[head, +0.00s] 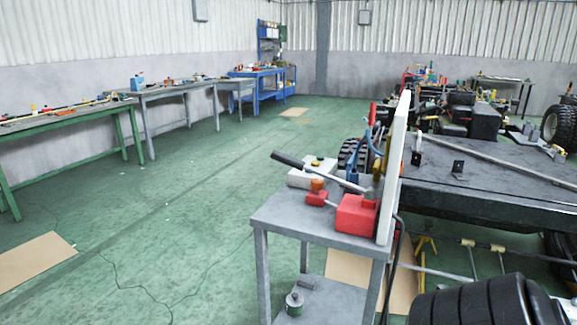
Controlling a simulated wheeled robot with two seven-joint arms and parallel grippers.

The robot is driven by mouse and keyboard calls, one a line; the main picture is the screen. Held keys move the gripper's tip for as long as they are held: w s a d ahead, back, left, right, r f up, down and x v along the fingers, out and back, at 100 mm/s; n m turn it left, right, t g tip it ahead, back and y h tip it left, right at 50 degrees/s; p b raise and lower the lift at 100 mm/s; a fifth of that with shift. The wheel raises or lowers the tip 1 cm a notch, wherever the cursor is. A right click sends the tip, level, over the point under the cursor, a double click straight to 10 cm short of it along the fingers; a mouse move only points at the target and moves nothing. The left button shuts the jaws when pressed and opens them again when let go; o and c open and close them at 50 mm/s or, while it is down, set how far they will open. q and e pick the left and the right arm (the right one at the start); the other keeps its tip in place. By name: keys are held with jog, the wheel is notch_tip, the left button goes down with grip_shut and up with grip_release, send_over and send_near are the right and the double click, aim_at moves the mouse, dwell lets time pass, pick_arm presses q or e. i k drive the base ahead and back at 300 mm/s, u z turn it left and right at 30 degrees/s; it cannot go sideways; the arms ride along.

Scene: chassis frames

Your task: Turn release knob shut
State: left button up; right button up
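A red hand pump (356,215) sits on the top of a small grey metal table (285,212) in the middle of the head view. Its long lever (325,172) has a black grip and slants up to the left. A smaller red block (317,198) with an orange top (317,184) lies to the left of the pump. I cannot make out for sure which part is the release knob, or how far it is turned. Neither of my grippers is in view.
An upright white panel (394,165) stands at the table's right edge. A dark chassis bench (480,180) lies beyond it. Black tyre-like rounds (480,303) fill the bottom right. Green floor (190,220) is open to the left.

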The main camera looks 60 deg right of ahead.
aim_at(316, 184)
jog(key=z, duration=0.55)
jog(key=i, duration=1.9)
jog(key=z, duration=1.1)
